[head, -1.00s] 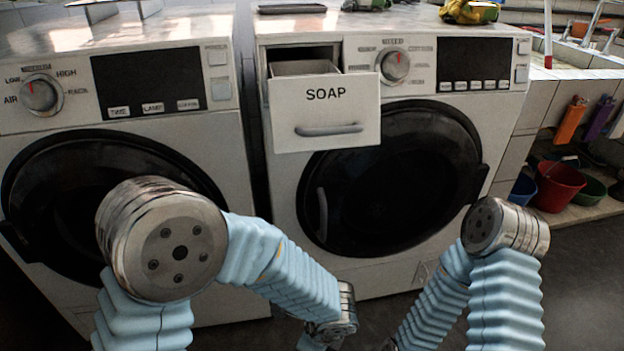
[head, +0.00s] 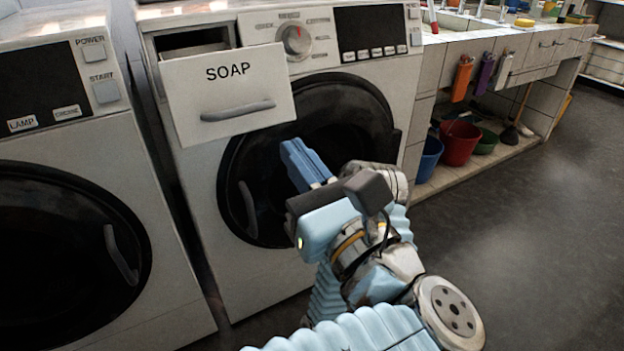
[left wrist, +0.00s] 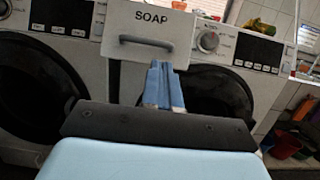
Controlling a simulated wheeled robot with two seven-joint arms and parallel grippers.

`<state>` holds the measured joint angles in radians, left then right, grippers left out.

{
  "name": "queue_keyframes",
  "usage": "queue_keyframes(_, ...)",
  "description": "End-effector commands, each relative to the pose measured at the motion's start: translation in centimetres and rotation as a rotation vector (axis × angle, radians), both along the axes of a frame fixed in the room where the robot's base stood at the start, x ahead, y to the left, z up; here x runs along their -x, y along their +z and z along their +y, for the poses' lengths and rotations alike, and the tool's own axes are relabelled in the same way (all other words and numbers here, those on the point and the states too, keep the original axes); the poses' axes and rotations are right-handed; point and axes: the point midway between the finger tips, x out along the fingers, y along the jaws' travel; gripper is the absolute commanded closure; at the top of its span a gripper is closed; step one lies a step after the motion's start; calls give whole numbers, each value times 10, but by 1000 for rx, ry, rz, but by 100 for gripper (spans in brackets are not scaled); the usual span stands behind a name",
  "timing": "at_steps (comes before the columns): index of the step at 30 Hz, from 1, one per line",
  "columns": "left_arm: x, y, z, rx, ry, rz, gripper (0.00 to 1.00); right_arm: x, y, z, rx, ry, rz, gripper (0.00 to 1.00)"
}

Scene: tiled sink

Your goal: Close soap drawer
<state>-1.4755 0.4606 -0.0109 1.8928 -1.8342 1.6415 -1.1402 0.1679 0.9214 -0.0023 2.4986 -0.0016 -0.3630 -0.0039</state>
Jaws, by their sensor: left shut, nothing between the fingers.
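The soap drawer (head: 228,92) is pulled out of the right-hand washer (head: 240,190). Its white front is marked SOAP and has a grey bar handle (head: 238,110); a gap shows behind it. My left gripper (head: 298,160) is shut and empty, in front of the washer's dark round door, below and right of the drawer front. In the left wrist view the drawer front (left wrist: 148,35) is straight ahead, with the shut blue fingers (left wrist: 161,85) just below and right of the handle. They appear apart from the drawer. My right gripper is not in view.
A second washer (head: 62,180) stands at the left. To the right is a tiled sink counter (head: 500,50) with hanging tools and a red bucket (head: 460,143) on the shelf below. The floor (head: 520,230) at the right is clear.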

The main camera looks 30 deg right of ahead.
Motion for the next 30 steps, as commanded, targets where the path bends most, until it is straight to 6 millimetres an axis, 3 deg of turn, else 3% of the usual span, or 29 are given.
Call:
queue_keyframes(6,-43,10,3,1,3,1,100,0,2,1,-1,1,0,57)
queue_keyframes(12,-65,15,3,0,0,1,100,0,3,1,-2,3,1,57)
queue_keyframes(30,-75,16,4,-1,0,2,100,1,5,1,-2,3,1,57)
